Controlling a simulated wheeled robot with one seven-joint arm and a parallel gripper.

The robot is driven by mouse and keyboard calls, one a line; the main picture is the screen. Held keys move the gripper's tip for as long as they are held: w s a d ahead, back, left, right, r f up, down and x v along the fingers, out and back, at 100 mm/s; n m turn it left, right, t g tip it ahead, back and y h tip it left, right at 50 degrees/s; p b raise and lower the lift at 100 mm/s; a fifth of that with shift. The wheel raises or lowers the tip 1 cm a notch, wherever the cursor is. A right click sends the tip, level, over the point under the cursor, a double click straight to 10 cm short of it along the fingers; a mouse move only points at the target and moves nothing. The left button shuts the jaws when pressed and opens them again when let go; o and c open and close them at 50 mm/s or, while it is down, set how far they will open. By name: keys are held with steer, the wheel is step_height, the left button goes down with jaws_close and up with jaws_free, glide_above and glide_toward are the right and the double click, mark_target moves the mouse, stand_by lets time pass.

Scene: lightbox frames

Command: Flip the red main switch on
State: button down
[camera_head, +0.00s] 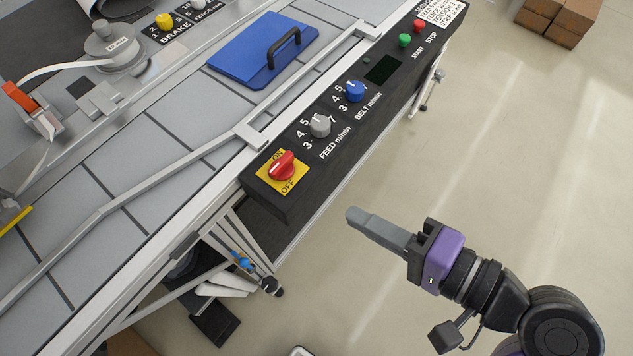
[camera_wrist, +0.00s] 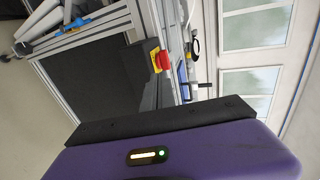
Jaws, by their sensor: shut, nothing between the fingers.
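The red main switch (camera_head: 281,165) is a rotary knob on a yellow plate (camera_head: 292,185) marked ON and OFF, at the near left end of the black control panel. Its handle lies aslant, pointing between the two labels; the exact setting is unclear. The red switch also shows in the wrist view (camera_wrist: 164,61), seen from the side. My gripper (camera_head: 352,217) is shut and empty, with its grey fingers together. In the head view it is right of and below the switch, apart from the panel, over the floor.
The panel also bears a grey FEED knob (camera_head: 320,125), a blue BELT knob (camera_head: 355,91), a green START button (camera_head: 405,40) and a red STOP button (camera_head: 419,25). A blue plate (camera_head: 237,55) with a black handle lies on the machine.

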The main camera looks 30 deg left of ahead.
mark_target(279, 172)
steer(key=x, duration=0.9)
steer(key=r+p+x, duration=0.1)
steer(key=x, duration=0.3)
steer(key=shift+a+f, duration=0.1)
steer(key=shift+a, duration=0.35)
